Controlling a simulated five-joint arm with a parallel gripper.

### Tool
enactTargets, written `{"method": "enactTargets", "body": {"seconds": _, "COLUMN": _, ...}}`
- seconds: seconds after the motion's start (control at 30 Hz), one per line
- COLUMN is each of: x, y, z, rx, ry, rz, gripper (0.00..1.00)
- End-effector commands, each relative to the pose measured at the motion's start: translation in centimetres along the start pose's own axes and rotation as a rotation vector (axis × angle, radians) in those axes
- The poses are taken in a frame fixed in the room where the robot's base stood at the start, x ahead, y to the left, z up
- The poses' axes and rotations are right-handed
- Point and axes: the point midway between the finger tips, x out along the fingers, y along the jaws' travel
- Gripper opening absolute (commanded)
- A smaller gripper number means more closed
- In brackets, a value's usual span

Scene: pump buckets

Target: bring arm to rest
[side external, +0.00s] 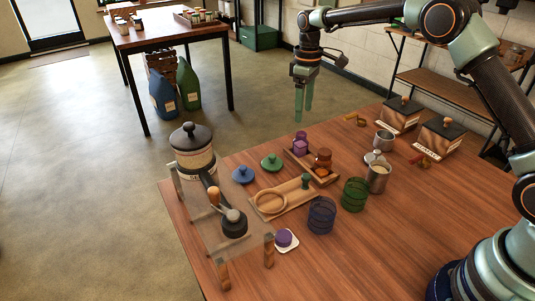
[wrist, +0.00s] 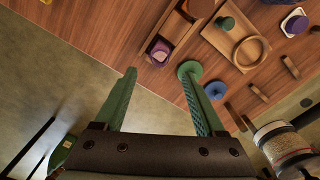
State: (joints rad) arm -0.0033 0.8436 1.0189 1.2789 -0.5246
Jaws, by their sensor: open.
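My gripper (side external: 304,98) hangs with its fingers pointing down, above and beyond the far left edge of the wooden table (side external: 440,215). It is empty. In the wrist view its two green fingers (wrist: 162,92) stand apart, with floor and the table edge showing between them. The green lid (side external: 271,161) and the blue lid (side external: 243,174) lie on the table; in the wrist view the green lid (wrist: 189,70) appears behind the right fingertip. My gripper is apart from everything on the table.
A wooden tray (side external: 268,209), a blue wire basket (side external: 321,214) and a green one (side external: 354,194) stand mid-table. A canister (side external: 195,160) is on a clear stand at left. Metal cups (side external: 378,178) and labelled boxes (side external: 440,138) are right. The front right tabletop is clear.

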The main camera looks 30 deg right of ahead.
Motion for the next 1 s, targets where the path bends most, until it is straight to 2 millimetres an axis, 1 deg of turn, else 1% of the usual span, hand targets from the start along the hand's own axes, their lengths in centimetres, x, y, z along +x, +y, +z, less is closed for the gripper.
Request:
{"method": "enactTargets", "body": {"seconds": 0.17, "x": -0.2, "y": 0.0, "z": 0.1, "rx": 0.002, "ry": 0.003, "rz": 0.002, "gripper": 0.72}}
{"method": "enactTargets", "body": {"seconds": 0.27, "x": -1.4, "y": -0.2, "z": 0.4, "rx": 0.016, "ry": 0.016, "rz": 0.009, "gripper": 0.72}}
{"method": "enactTargets", "body": {"seconds": 0.37, "x": -3.6, "y": -0.7, "z": 1.3, "rx": 0.047, "ry": 0.045, "rz": 0.025, "gripper": 0.72}}
{"method": "enactTargets", "body": {"seconds": 0.5, "x": -7.2, "y": -1.9, "z": 3.5, "rx": 0.109, "ry": 0.096, "rz": 0.049, "gripper": 0.72}}
{"method": "enactTargets", "body": {"seconds": 0.57, "x": -8.5, "y": -2.5, "z": 4.5, "rx": 0.136, "ry": 0.12, "rz": 0.059, "gripper": 0.72}}
{"method": "enactTargets", "body": {"seconds": 0.7, "x": -11.0, "y": -4.1, "z": 7.2, "rx": 0.199, "ry": 0.174, "rz": 0.079, "gripper": 0.72}}
{"method": "enactTargets", "body": {"seconds": 0.8, "x": -12.4, "y": -5.3, "z": 9.4, "rx": 0.242, "ry": 0.214, "rz": 0.092, "gripper": 0.72}}
{"method": "enactTargets", "body": {"seconds": 0.9, "x": -13.3, "y": -6.6, "z": 11.6, "rx": 0.287, "ry": 0.255, "rz": 0.102, "gripper": 0.72}}
{"method": "enactTargets", "body": {"seconds": 1.0, "x": -13.8, "y": -7.9, "z": 13.8, "rx": 0.33, "ry": 0.297, "rz": 0.112, "gripper": 0.72}}
